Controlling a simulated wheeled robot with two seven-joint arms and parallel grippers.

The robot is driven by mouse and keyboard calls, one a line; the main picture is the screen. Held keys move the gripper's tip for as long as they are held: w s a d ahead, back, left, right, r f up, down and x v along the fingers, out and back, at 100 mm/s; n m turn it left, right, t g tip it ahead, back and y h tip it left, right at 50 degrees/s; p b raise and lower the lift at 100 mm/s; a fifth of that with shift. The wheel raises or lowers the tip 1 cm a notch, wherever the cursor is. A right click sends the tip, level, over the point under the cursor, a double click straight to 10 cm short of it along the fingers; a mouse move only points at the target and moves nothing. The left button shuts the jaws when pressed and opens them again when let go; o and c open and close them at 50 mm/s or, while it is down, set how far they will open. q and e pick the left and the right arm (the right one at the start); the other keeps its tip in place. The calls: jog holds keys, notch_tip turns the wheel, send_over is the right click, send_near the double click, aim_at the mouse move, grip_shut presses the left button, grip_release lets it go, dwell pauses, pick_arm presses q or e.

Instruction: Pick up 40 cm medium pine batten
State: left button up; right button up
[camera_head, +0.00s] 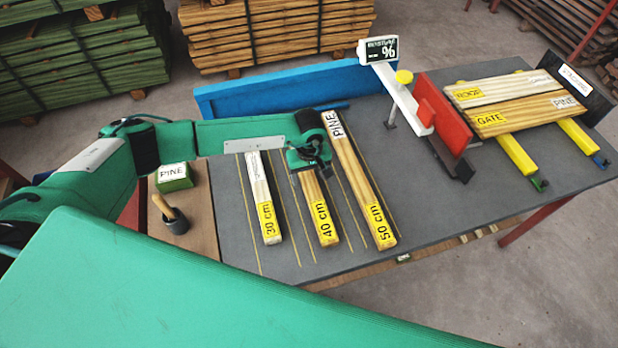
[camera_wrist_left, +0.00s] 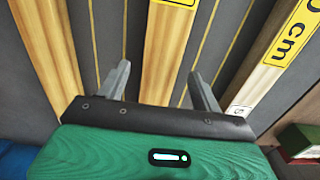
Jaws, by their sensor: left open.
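The 40 cm batten (camera_head: 317,205) lies on the grey table between the 30 cm and 50 cm battens, with a yellow "40 cm" label at its near end. My left gripper (camera_head: 308,165) is over its far part and hides that end. In the left wrist view, the open fingers (camera_wrist_left: 160,88) stand on either side of the middle batten (camera_wrist_left: 166,50), with gaps to it. I cannot tell how far the fingertips are above the table. My right gripper is not in view.
The 30 cm batten (camera_head: 261,198) lies left and the 50 cm batten (camera_head: 358,180) right, both close by. A red upright plate (camera_head: 440,112) and a rack with boards (camera_head: 515,100) stand further right.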

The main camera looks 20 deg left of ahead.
pick_arm(q)
jog(key=shift+f, duration=0.9)
jog(key=shift+c, duration=0.3)
jog(key=c, duration=1.1)
jog(key=shift+c, duration=0.4)
jog(key=shift+r, duration=0.2)
